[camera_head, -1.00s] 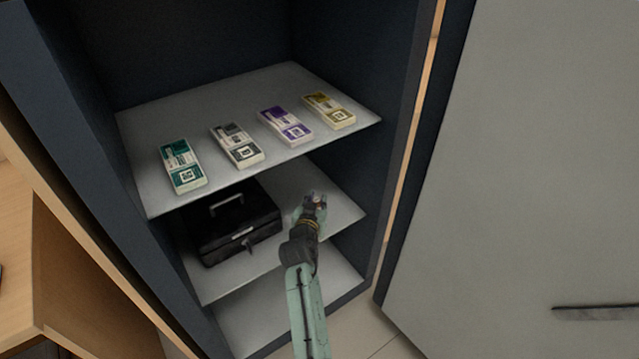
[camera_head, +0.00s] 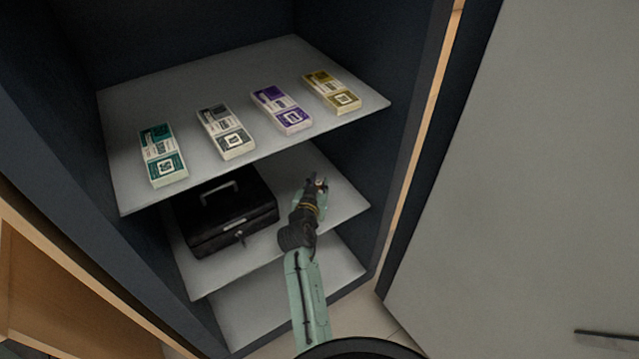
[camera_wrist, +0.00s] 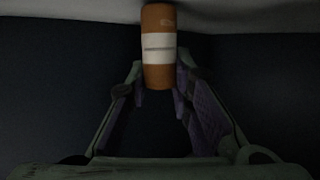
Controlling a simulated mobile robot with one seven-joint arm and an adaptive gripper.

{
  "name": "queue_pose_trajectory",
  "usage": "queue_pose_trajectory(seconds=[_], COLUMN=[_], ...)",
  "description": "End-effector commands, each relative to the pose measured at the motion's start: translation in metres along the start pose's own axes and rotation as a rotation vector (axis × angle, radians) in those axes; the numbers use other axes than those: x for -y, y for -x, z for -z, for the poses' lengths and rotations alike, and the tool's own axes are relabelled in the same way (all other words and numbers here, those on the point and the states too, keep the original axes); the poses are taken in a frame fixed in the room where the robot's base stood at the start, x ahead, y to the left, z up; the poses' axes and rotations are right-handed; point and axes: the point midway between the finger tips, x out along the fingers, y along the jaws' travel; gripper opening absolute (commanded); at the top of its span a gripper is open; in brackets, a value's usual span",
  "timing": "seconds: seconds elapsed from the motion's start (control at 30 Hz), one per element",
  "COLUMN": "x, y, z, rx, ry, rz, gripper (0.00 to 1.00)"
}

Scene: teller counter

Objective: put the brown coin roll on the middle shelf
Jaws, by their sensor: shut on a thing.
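The brown coin roll (camera_wrist: 157,75) with a white band shows in the wrist view at the top centre, between the tips of my gripper (camera_wrist: 160,78), which is shut on it. In the head view my gripper (camera_head: 316,184) is inside the cabinet, over the right part of the middle shelf (camera_head: 340,200) and below the top shelf (camera_head: 130,110). The roll is too small there to make out clearly. I cannot tell whether it touches the middle shelf.
A black cash box (camera_head: 222,215) stands on the middle shelf left of my gripper. Several banknote bundles lie on the top shelf, the purple one (camera_head: 281,108) among them. The bottom shelf (camera_head: 260,310) looks empty. The grey door (camera_head: 520,170) stands open at right.

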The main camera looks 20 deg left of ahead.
Motion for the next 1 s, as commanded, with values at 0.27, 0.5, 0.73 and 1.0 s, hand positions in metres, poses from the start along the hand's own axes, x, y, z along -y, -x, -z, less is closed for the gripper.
queue_pose_trajectory(seconds=[0.27, 0.5, 0.73, 1.0], x=[0.0, 0.0, 0.0, 0.0], y=[-0.001, -0.001, -0.001, 0.031], z=[-0.003, -0.003, -0.001, -0.002], rx=[0.0, 0.0, 0.0, 0.001], ry=[0.0, 0.0, 0.0, -0.001], rz=[0.0, 0.0, 0.0, 0.001], gripper=[0.28, 0.4, 0.4, 0.4])
